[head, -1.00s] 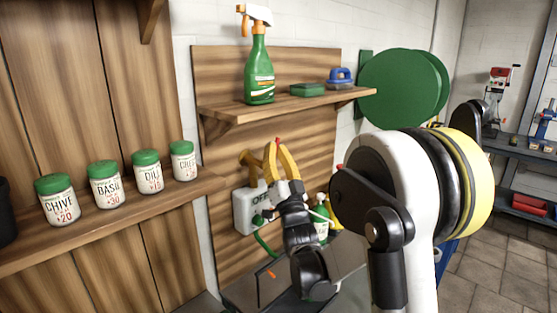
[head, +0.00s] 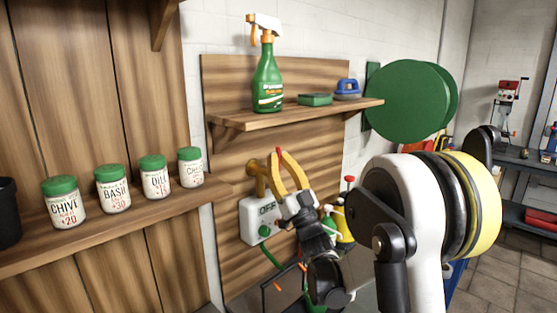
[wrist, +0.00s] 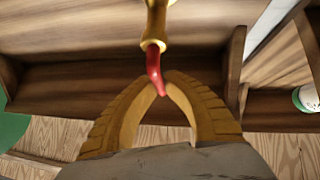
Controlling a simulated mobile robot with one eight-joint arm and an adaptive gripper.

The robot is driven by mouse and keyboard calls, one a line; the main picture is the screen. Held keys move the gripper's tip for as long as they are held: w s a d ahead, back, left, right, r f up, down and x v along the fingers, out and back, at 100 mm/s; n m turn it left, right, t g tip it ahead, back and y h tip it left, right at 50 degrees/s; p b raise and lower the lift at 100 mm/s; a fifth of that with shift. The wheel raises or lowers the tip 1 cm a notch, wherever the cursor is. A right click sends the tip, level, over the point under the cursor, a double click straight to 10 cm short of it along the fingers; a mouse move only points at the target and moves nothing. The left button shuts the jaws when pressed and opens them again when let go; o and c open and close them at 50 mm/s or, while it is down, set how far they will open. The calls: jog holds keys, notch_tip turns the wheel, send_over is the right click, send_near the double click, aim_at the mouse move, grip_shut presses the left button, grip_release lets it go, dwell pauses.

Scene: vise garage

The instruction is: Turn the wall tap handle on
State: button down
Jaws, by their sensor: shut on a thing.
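The wall tap is a brass fitting (head: 257,178) on the wooden back panel, left of my gripper in the head view. In the wrist view its brass end (wrist: 156,25) enters from the top and carries a red handle (wrist: 154,65). My gripper (head: 280,153) has yellow fingers and is shut on the red handle. In the wrist view the handle's lower tip lies between the two fingertips (wrist: 160,82). In the head view only a speck of red shows at the fingertips, and the fingers hide the rest of the handle.
A white box marked OFF (head: 260,222) is below the tap, with a green hose. A shelf (head: 300,112) above holds a spray bottle (head: 267,80), a green sponge and a blue-handled brush. Spice jars (head: 113,190) line the left ledge. A yellow bottle (head: 345,220) stands behind my arm.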

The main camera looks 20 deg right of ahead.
jog(key=c, duration=1.5)
grip_release()
jog(key=v, duration=1.2)
jog(key=shift+w+r, duration=0.1)
jog(key=shift+r, duration=0.05)
